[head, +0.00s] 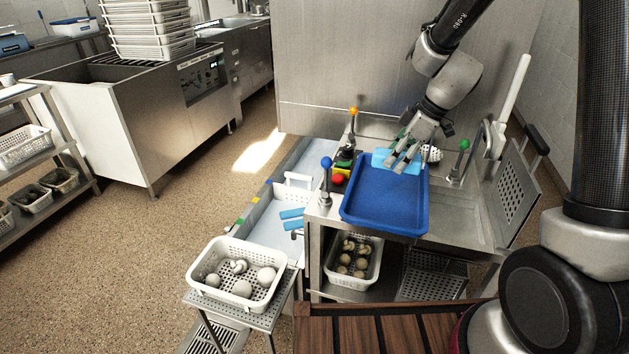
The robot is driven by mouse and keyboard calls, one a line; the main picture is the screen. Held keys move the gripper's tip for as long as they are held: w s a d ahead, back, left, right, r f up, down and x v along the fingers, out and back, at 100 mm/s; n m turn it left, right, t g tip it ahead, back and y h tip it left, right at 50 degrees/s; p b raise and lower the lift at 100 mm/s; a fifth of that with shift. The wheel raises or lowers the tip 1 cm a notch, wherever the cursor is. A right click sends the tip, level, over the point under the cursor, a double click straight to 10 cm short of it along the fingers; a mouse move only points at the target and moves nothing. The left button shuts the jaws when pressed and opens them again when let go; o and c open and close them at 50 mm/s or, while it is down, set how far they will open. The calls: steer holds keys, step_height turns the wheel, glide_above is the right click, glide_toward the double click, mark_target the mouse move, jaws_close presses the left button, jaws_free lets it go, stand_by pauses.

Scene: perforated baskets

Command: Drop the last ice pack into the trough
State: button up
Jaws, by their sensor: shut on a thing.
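My gripper (402,160) is above the back edge of the blue tray, with its fingers pointing down. It is shut on a light blue ice pack (381,159), which shows on both sides of the fingers. The fingers hide part of the pack. The trough (262,228) is the long, pale-floored metal basin left of the counter. Two blue ice packs (292,213) lie in it near its right side. The held pack is to the right of the trough and not over it.
The blue tray (384,222) looks empty. A blue-knobbed post (326,180) and an orange-knobbed post (352,130) stand between the gripper and the trough. A white basket (238,296) with several pale round things is at the trough's near end. A green-knobbed post (459,165) stands right.

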steer(key=w+d+m+t+h, duration=0.3)
steer(key=d+m, duration=0.5)
steer(key=m, duration=0.5)
steer(key=shift+d+h, duration=0.2)
steer(key=shift+h, duration=0.2)
steer(key=shift+w+r+m, duration=0.1)
steer(key=shift+r+m, duration=0.05)
steer(key=shift+m, duration=0.25)
steer(key=shift+a, duration=0.1)
